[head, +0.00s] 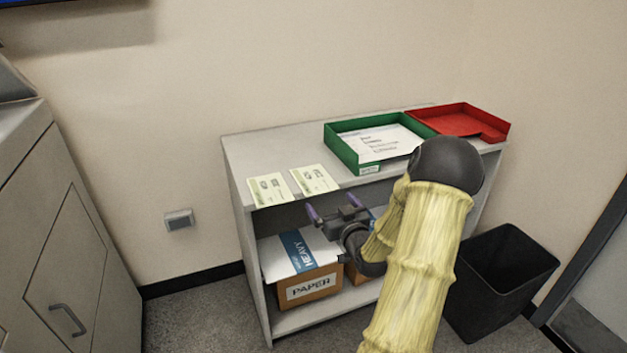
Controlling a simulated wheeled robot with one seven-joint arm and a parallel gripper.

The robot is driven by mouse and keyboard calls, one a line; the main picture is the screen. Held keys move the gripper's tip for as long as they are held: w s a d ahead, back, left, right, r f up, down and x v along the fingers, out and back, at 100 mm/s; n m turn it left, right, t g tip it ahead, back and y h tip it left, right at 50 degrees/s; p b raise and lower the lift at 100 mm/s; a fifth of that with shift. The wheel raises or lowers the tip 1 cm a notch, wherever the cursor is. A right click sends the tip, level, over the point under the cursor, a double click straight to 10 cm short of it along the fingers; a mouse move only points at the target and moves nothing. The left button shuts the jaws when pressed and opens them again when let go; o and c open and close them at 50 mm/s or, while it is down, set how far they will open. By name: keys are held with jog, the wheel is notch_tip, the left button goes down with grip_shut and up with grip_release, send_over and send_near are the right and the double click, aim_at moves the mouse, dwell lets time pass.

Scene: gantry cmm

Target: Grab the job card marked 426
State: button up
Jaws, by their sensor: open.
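Two pale yellow-green cards lie flat side by side on the top of the grey shelf unit (275,151), at its front left. The left card (269,189) and the right card (314,180) both carry dark print, too small to read, so I cannot tell which is 426. Both reach the front edge of the top. My gripper (334,208) is open and empty, with purple fingertips. In the picture it appears just below the right card, in front of the shelf opening. It appears apart from both cards.
A green tray (342,151) with white papers (380,141) and a red tray (465,123) stand right of the cards. Below is a box marked PAPER (308,288) with a blue-and-white pack (302,250) on it. A black bin (497,290) stands at right.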

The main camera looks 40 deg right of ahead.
aim_at(323, 192)
jog(key=x, duration=0.4)
jog(key=shift+w+r, duration=0.15)
jog(key=shift+w, duration=0.15)
jog(key=shift+c, duration=0.4)
jog(key=c, duration=0.5)
